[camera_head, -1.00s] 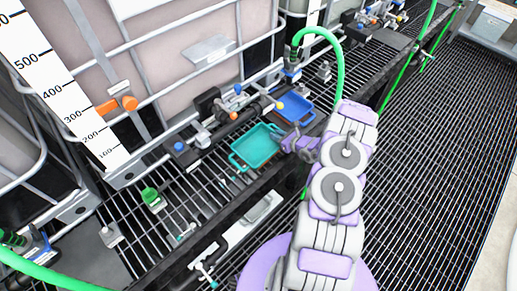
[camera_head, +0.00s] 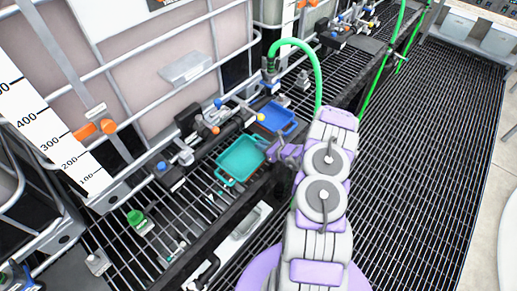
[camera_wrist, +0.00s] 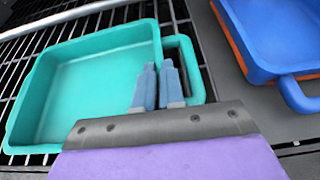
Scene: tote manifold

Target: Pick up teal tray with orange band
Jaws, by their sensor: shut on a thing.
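The teal tray (camera_head: 240,157) lies on the grated shelf in the head view, and its empty basin fills the left of the wrist view (camera_wrist: 95,82). My gripper (camera_wrist: 158,70) is at the tray's right end. Its two fingers are shut on the tray's end wall beside the handle loop, one on the basin side and one on the handle side. In the head view my gripper (camera_head: 273,151) reaches the tray from the right. I cannot tell whether the tray is clear of the grating.
A blue tray (camera_head: 277,117) with orange under its rim in the wrist view (camera_wrist: 283,35) sits beyond the teal tray. Valves and pipe fittings (camera_head: 215,115) stand behind. A green hose (camera_head: 318,75) arches nearby. The grated floor at right is clear.

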